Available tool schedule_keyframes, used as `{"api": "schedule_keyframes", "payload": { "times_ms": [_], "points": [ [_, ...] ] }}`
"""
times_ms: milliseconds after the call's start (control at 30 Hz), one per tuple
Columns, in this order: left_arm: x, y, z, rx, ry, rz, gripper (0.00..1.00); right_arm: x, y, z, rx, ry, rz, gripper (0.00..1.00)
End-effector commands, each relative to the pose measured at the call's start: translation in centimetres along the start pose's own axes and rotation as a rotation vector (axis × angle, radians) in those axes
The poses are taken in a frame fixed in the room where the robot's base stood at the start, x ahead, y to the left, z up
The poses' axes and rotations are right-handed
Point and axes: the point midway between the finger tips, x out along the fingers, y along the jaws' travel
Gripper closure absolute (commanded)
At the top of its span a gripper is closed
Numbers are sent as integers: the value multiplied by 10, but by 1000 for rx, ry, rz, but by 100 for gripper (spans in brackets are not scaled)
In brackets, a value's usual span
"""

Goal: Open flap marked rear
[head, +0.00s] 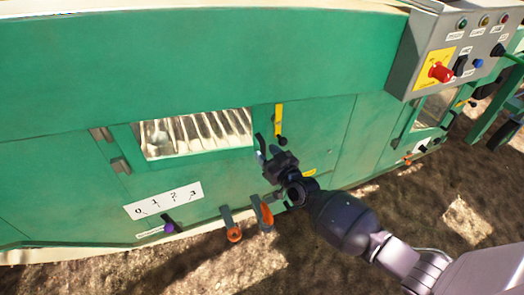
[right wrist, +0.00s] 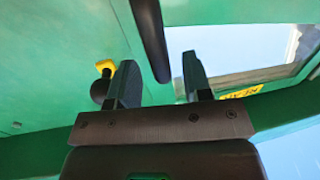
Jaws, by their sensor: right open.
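The flap marked rear is part of the green machine side. In the right wrist view a yellow label (right wrist: 240,92) with partly readable letters, seemingly "REA", sits beside a pale, bright area. A yellow lever (head: 279,118) with a black knob stands on the green panel in the head view; a yellow piece with a black knob (right wrist: 103,82) also shows left of my fingers in the right wrist view. My right gripper (head: 268,151) is open and empty, just below the lever. A dark bar (right wrist: 150,38) crosses beyond the fingers. I cannot tell whether anything touches. My left gripper is out of view.
A window (head: 195,133) with pale slats is left of the lever. Below are a 0-to-3 scale (head: 163,200), a purple knob (head: 169,228) and orange-tipped levers (head: 234,234). A grey control box (head: 420,45) with a red switch juts out at upper right. Bare ground lies in front.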

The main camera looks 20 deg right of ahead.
Motion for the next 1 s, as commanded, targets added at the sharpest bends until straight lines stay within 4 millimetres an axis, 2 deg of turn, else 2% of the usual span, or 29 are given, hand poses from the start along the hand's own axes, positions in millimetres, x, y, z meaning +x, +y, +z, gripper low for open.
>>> {"api": "schedule_keyframes", "payload": {
  "times_ms": [233,567,600,900,1000],
  "points": [
    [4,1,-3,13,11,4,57,19,0,2,-1,-3,0,55],
    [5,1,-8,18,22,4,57,22,0,0,-1,-1,0,55],
    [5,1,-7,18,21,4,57,22,0,0,-1,-1,0,56],
    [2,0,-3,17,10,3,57,22,0,0,-1,-1,0,100],
    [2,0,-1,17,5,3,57,22,0,0,-1,-1,0,100]
  ]
}}
